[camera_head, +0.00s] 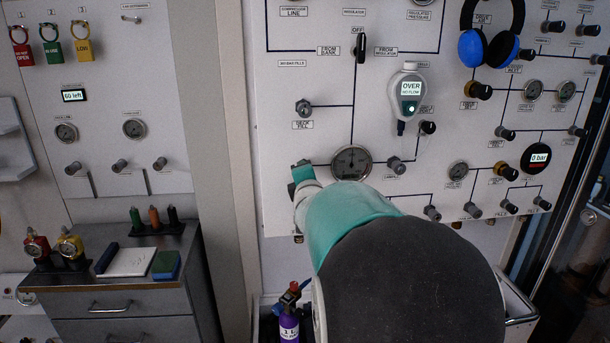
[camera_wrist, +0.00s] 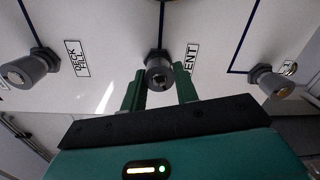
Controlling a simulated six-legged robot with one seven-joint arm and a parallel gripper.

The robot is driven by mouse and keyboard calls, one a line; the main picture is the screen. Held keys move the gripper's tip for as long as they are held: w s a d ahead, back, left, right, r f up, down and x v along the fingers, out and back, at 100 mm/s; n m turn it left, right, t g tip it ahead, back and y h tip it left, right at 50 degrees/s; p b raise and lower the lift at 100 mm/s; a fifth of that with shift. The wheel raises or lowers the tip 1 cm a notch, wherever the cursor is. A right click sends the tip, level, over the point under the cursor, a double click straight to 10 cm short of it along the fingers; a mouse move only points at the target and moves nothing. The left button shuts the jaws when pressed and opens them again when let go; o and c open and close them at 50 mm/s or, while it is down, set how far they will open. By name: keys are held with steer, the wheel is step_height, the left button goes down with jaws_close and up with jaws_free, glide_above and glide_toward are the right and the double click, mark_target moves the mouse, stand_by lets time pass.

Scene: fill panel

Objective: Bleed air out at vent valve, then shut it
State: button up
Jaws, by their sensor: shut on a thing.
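The vent valve (camera_wrist: 160,73) is a dark grey knob on the white panel, with a partly covered label ending in "ENT" beside it in the wrist view. My gripper (camera_wrist: 160,92) has its two green fingers on either side of this knob and is shut on it. In the head view my gripper (camera_head: 303,176) is at the panel, left of a round gauge (camera_head: 351,162). There the vent valve is hidden by my gripper and arm. How far the valve is turned cannot be told.
The deck fill knob (camera_wrist: 28,68) is left of the vent valve, and another knob (camera_wrist: 270,81) is to its right. A grey-white meter (camera_head: 408,95) reading "OVER" hangs on the panel, with blue headphones (camera_head: 488,45) further right. A drawer cabinet (camera_head: 120,303) stands at left.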

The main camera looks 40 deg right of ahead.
steer(key=shift+f+n, duration=0.1)
steer(key=shift+n, duration=1)
steer(key=o, duration=1)
steer(key=shift+s+a, duration=0.1)
steer(key=shift+s, duration=0.05)
steer(key=v, duration=1.3)
steer(key=shift+s+a+f, duration=0.1)
steer(key=shift+s+a, duration=0.05)
steer(key=shift+a, duration=0.1)
